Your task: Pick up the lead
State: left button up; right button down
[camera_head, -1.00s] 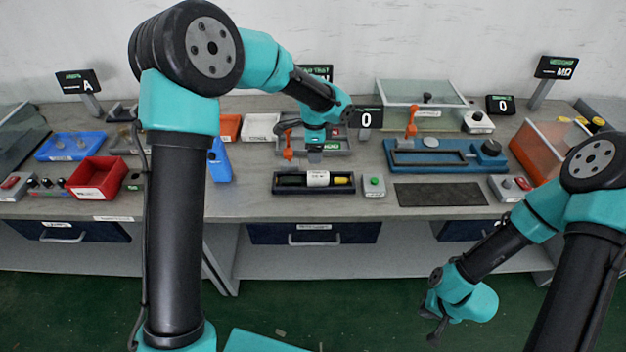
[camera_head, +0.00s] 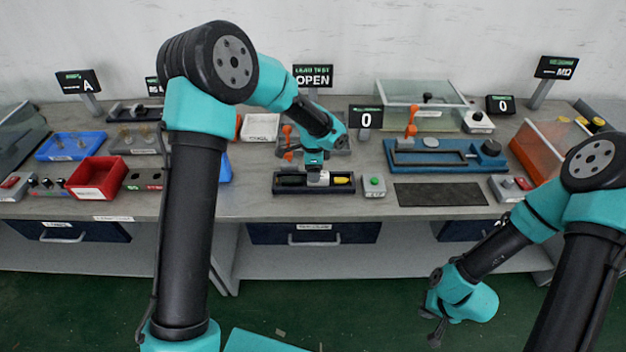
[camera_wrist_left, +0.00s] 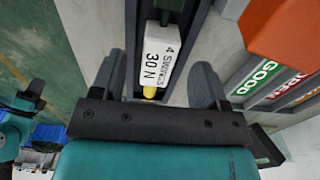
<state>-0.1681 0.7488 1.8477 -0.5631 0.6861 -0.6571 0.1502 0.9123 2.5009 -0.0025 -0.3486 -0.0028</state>
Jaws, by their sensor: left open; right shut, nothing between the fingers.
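The lead (camera_head: 341,182) lies in a long black tray (camera_head: 287,190) at the front of the bench. It has a yellow end and a white printed sleeve, which also shows in the left wrist view (camera_wrist_left: 160,55). My left gripper (camera_head: 317,178) is right above the lead and hides part of it. In the left wrist view, its two fingers (camera_wrist_left: 157,88) are open, one on each side of the white sleeve's near end and the yellow end. I cannot tell whether they touch it. My right gripper (camera_head: 436,328) is shut and empty, low in front of the bench.
A box with a green button (camera_head: 374,186) stands just right of the tray. A dark mat (camera_head: 440,194) and a blue fixture (camera_head: 440,156) lie further right. A red bin (camera_head: 97,178) stands at the left. Behind the tray are orange-handled devices (camera_head: 288,135).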

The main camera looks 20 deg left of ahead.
pick_arm(q)
notch_tip(320, 180, down, 3)
jog(key=shift+f, duration=0.15)
dwell(0.4)
jog(key=c, duration=1)
